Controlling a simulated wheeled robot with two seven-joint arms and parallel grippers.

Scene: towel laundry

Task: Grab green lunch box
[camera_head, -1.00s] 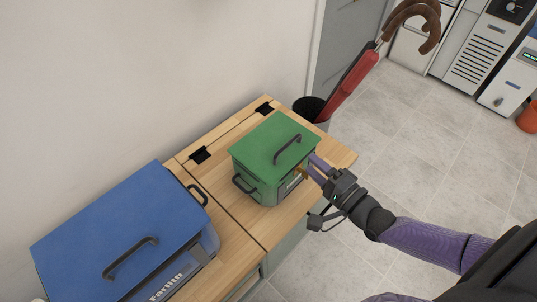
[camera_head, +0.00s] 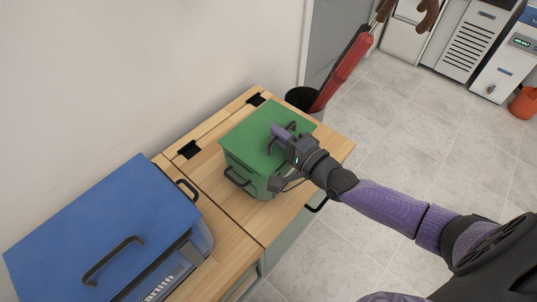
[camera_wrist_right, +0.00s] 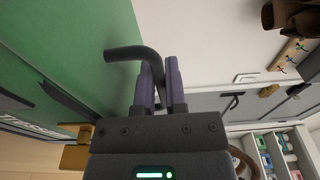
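The green lunch box (camera_head: 246,148) sits upright on the wooden cabinet top, with a dark handle on its lid and another on its side. My right gripper (camera_head: 279,132) is over the lid at the top handle. In the right wrist view, the purple fingers (camera_wrist_right: 160,85) are close together on both sides of the dark handle (camera_wrist_right: 135,53), and the green lid (camera_wrist_right: 70,45) fills the left. The fingers look shut on this handle; part of it is hidden between them. The box rests on the wood. My left gripper is not in view.
A larger blue box (camera_head: 105,225) with dark handles stands at the left on the same wooden top (camera_head: 232,245). A dark bin (camera_head: 303,98) holding a red umbrella (camera_head: 343,71) stands behind the cabinet. The wall is close at left; open tiled floor (camera_head: 440,150) lies at right.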

